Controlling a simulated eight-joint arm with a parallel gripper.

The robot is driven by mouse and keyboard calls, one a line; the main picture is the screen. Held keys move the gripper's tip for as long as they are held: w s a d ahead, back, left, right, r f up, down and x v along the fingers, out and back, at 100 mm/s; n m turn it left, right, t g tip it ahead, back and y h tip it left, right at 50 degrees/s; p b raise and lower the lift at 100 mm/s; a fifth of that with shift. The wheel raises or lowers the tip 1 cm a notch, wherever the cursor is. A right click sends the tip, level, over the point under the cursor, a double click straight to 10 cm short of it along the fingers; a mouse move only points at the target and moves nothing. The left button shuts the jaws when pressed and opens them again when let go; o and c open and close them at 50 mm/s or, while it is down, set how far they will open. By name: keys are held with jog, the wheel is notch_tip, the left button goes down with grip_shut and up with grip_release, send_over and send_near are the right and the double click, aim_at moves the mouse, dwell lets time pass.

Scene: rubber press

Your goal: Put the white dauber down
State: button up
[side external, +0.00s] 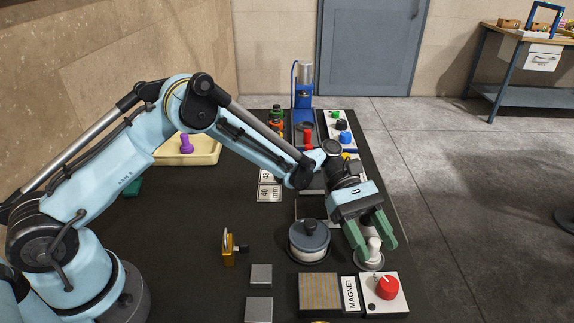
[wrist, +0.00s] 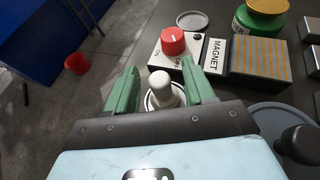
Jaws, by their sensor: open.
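The white dauber (side external: 374,247) stands upright on a round pale dish (side external: 369,265) near the right edge of the dark table. It also shows in the wrist view (wrist: 161,85), between my fingers. My gripper (side external: 371,238) has its green fingers spread on both sides of the dauber. In the wrist view my gripper (wrist: 163,92) shows a gap between each finger and the dauber. The dauber's lower end is partly hidden in the dish.
A magnet box with a red knob (side external: 388,288) stands just in front, beside a striped block (side external: 318,292). A grey-lidded round pot (side external: 309,241) is close on the left. A padlock (side external: 229,249) and metal blocks (side external: 261,275) lie further left.

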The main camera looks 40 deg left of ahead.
jog(key=v, duration=0.9)
jog(key=shift+a+r, duration=0.1)
jog(key=shift+w+a+r, duration=0.15)
jog(key=shift+a+r, duration=0.1)
jog(key=shift+r, duration=0.1)
jog(key=s+a+r+m+t+y, duration=0.5)
jog(key=a+r+t+y, duration=0.1)
jog(key=r+t, duration=0.15)
jog(key=s+a+m+t+y, duration=0.5)
jog(key=s+a+m, duration=0.3)
jog(key=s+a, duration=0.2)
jog(key=shift+s+a+f+m+y, duration=0.2)
jog(key=shift+s+f+m+y, duration=0.1)
jog(key=shift+s+y, duration=0.35)
